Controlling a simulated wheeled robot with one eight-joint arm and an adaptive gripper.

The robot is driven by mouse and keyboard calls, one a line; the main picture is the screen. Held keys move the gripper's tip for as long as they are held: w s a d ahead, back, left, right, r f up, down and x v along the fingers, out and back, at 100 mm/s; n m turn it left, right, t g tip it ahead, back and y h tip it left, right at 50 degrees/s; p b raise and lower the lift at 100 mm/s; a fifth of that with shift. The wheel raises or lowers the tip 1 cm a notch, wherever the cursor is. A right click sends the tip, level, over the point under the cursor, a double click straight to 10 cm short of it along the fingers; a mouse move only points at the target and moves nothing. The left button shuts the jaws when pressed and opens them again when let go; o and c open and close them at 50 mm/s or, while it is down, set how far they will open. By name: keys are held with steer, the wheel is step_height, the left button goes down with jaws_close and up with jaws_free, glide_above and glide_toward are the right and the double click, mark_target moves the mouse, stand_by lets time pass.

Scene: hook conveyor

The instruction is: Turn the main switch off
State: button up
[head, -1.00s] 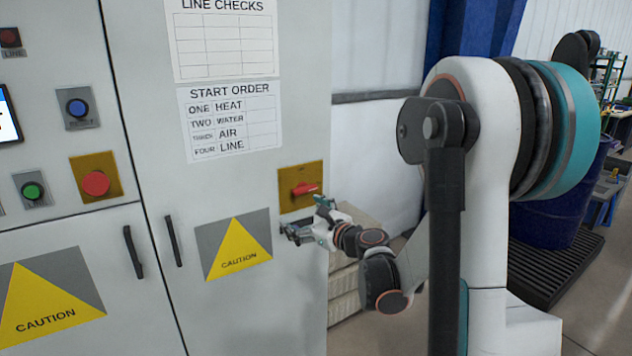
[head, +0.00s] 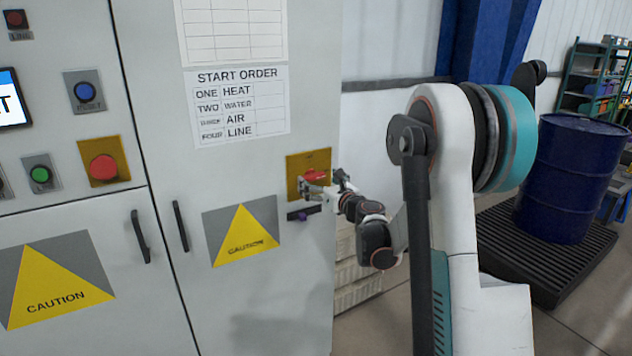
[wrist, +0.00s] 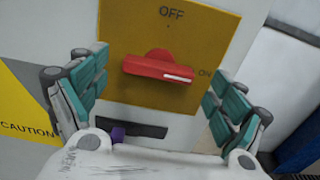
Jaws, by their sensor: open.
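The main switch is a red rotary handle (wrist: 158,68) on a yellow plate (wrist: 215,30); it also shows in the head view (head: 316,175) on the right cabinet door. Its bar lies nearly level, and the white mark on it points right, toward ON. OFF is printed above it. My gripper (wrist: 152,85) is open, with one teal-padded finger on each side of the handle. In the head view my gripper (head: 322,188) is close in front of the plate, hiding part of it.
Below the plate is a dark slot-like part with a purple piece (head: 303,214). A caution sign (head: 242,232) is at lower left, a red button (head: 103,167) on the left cabinet. A blue drum (head: 572,180) stands right on a dark grate (head: 540,260).

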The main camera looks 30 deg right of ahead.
steer(key=shift+w+a, duration=0.1)
steer(key=shift+w, duration=0.9)
steer(key=c, duration=1.1)
steer(key=shift+o, duration=0.2)
